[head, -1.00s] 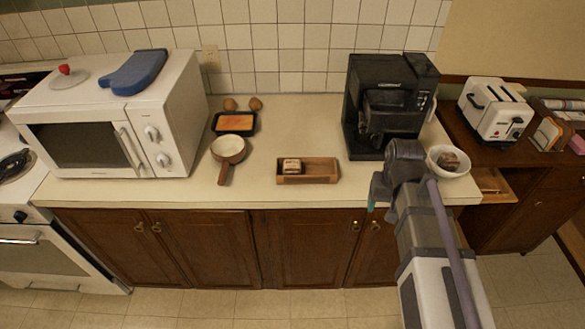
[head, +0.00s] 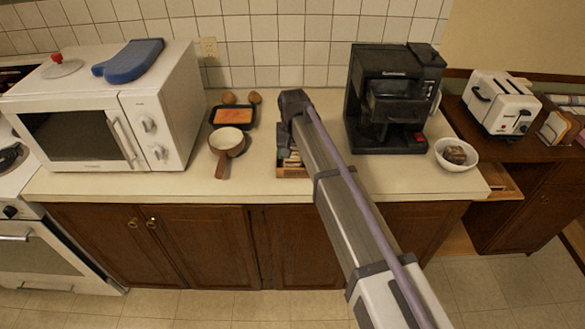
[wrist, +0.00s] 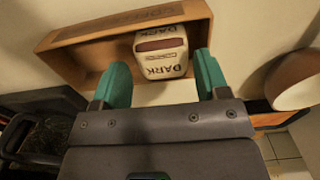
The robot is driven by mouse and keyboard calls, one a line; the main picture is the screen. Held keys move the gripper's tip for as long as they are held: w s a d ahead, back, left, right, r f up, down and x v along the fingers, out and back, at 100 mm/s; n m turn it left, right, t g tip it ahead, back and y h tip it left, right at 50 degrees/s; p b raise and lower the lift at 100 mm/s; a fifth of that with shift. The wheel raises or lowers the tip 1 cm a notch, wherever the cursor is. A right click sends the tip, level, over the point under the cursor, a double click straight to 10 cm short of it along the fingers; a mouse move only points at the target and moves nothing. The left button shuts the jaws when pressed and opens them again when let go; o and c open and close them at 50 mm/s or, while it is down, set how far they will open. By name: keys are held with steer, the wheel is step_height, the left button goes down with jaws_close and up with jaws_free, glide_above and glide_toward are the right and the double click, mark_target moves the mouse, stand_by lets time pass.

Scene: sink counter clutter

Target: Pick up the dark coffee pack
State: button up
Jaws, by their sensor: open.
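The dark coffee pack (wrist: 161,52) is a small cream pack with a brown band and the word DARK. It sits in a shallow wooden tray (wrist: 75,41), towards one end, in the wrist view. My gripper (wrist: 162,62) is open, with one teal finger on each side of the pack's near part. I cannot tell whether either finger touches it. In the head view my gripper (head: 285,143) is over the tray (head: 292,173), and my arm hides most of the tray and pack.
A brown-handled pan (head: 228,142) stands left of the tray, with a dark baking dish (head: 216,117) behind it. A black coffee machine (head: 393,95) and a white bowl (head: 442,158) stand right. A microwave (head: 75,125) fills the left. Counter between pan and tray is clear.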

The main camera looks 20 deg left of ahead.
mark_target(293, 158)
step_height(293, 158, down, 6)
steer(key=b, duration=0.5)
steer(key=shift+w+a+r, duration=0.1)
steer(key=shift+r, duration=0.45)
steer(key=c, duration=0.5)
